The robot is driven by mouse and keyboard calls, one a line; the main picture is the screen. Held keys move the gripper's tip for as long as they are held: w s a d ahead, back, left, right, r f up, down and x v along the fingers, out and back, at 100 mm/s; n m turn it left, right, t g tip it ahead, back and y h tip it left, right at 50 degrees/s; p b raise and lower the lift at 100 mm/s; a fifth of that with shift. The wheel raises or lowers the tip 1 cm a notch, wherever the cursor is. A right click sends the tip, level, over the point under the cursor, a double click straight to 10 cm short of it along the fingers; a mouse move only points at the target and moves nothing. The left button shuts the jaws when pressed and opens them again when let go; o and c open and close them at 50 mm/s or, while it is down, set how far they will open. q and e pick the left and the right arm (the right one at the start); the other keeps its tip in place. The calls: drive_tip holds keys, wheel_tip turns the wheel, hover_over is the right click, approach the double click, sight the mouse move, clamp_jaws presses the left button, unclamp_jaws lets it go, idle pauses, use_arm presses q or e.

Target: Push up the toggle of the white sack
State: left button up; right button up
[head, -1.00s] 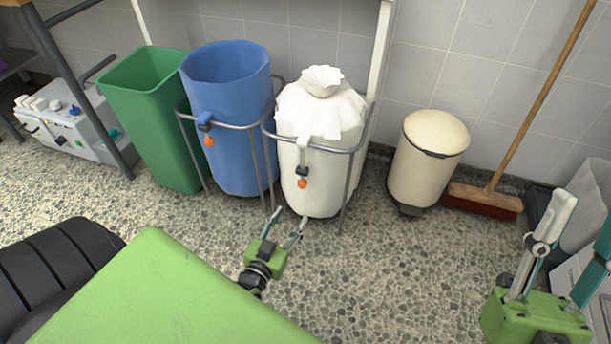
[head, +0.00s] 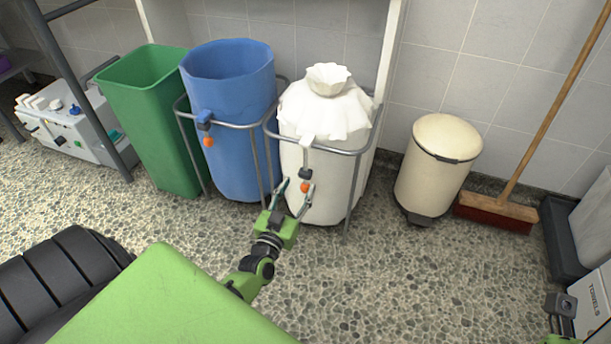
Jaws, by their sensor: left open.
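The white sack (head: 324,112) hangs in a grey metal ring frame against the wall, its top gathered shut. Its toggle (head: 305,180), a dark cord lock with an orange ball (head: 304,187) under it, hangs down the front on a white cord. My left gripper (head: 293,192) is open in front of the sack. Its two fingers point up at the sack, and the orange ball shows between the fingertips. I cannot tell whether they touch the toggle.
A blue sack (head: 230,110) with its own orange-ended toggle (head: 208,141) stands close left, and a green bin (head: 155,120) beyond. A cream pedal bin (head: 437,165), a broom (head: 500,212) and a towels box (head: 592,300) are right. The speckled floor in front is clear.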

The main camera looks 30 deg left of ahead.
sight(304, 176)
use_arm(q)
drive_tip(key=shift+b+x, duration=1.05)
drive_tip(key=shift+x, duration=2.4)
clamp_jaws()
drive_tip(key=shift+r, duration=0.1)
